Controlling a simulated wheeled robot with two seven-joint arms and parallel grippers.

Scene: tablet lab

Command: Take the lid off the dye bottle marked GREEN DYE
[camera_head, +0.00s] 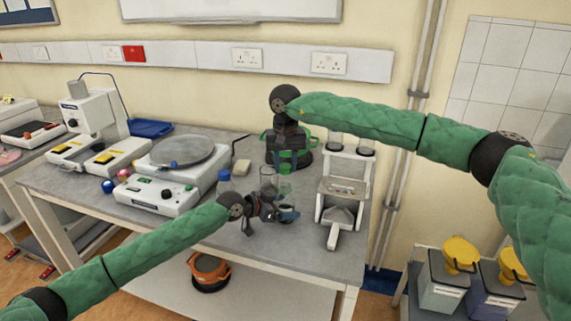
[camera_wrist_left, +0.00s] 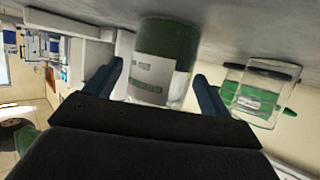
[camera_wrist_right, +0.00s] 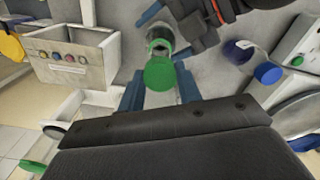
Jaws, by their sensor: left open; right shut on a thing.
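The dye bottle is clear with green dye inside; it stands between my left fingers in the left wrist view (camera_wrist_left: 160,48). Its label is too blurred to read. My left gripper (camera_head: 279,208) is open around the bottle, low over the bench; its fingers also show in the left wrist view (camera_wrist_left: 160,84). My right gripper (camera_head: 288,163) points down above it, shut on a round green lid (camera_wrist_right: 159,74). In the right wrist view the lid overlaps the bottle (camera_wrist_right: 160,46). The lid appears raised from the bottle, but the gap is hard to judge.
A clear glass cylinder (camera_head: 268,178) stands close behind my left gripper. A blue-capped bottle (camera_head: 224,183) and a round-plated machine (camera_head: 160,190) are to the left. A white stand (camera_head: 343,190) is close on the right. The bench's front strip (camera_head: 270,246) is clear.

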